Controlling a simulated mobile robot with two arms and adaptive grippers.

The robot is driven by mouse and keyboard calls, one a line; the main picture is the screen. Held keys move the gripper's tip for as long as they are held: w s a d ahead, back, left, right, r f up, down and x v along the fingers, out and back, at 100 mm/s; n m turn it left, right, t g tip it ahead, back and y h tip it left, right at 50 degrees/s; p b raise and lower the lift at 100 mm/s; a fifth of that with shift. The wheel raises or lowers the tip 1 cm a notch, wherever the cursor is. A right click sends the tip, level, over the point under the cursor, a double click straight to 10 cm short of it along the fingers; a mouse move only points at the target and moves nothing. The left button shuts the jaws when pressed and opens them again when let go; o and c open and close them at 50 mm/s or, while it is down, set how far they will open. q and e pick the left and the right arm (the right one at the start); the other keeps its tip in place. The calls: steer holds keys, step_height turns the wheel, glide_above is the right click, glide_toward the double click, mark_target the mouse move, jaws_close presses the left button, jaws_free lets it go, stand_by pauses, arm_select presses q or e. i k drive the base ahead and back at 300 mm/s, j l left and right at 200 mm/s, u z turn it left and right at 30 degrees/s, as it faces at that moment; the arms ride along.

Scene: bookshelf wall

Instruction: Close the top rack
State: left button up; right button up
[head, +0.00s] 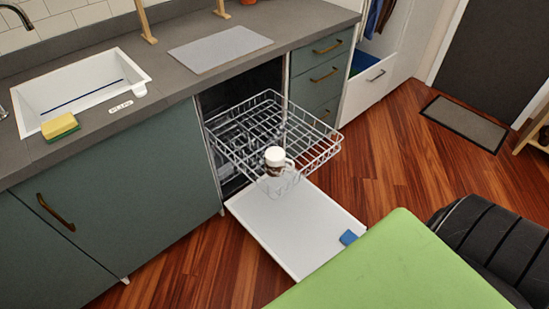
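The top rack (321,152), a white wire basket, is pulled well out of the dishwasher under the counter. The dishwasher door (300,228) is folded down flat below it. A small jar with a white lid (275,156) and a clear cup-like item (278,183) show at the rack's front left corner; I cannot tell whether they are in the rack or on the door. The dishwasher's inside is dark and mostly hidden behind the rack. Neither of my grippers is in view.
A green surface (395,266) lies close to the door's front edge, with a black ridged object (490,245) at its right. A white drawer (369,82) stands open. Wooden floor is free right of the rack.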

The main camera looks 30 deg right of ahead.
mark_target(328, 150)
steer(key=z, duration=1.45)
